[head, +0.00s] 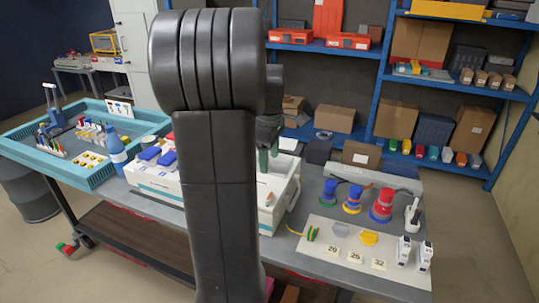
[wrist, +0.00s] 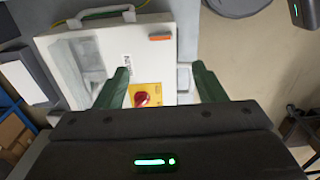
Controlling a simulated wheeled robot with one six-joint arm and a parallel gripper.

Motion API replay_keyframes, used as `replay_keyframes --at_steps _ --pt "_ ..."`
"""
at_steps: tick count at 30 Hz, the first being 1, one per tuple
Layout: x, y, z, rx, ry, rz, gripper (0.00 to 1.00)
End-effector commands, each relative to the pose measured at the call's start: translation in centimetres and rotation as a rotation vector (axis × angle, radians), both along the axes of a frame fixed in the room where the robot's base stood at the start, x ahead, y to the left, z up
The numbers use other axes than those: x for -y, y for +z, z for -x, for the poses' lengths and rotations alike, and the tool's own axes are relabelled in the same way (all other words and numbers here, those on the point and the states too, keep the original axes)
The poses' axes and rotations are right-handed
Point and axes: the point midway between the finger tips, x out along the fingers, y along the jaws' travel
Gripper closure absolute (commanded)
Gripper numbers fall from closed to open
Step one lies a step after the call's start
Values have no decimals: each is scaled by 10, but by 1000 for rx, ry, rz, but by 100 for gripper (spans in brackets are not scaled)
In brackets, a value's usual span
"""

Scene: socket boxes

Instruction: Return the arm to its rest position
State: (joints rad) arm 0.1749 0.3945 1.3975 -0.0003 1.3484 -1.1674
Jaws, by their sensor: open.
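My gripper (wrist: 164,78) is open, its two green fingers spread with nothing between them in the wrist view. It hangs over a white socket box (wrist: 111,50) with a red rotary switch (wrist: 142,99) on a yellow plate. I cannot tell the height of the gap. In the head view my dark arm stands up in the middle and hides part of the table. Part of my gripper (head: 269,155) shows just right of the arm, above the white box (head: 289,196).
The grey table holds a teal tray (head: 104,182) at left, a blue bottle (head: 117,154), and red and blue plugs at right (head: 381,205). A white board (head: 350,262) carries number cards. Blue shelves (head: 376,130) with cartons stand behind. Floor is free at right.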

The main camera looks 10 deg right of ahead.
Motion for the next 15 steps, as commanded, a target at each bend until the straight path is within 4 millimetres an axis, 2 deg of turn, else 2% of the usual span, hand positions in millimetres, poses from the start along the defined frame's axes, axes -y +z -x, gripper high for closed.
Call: replay_keyframes --at_steps 5,15 --pt "0 7 0 0 0 0 36" --pt "0 3 0 -2 0 0 36"
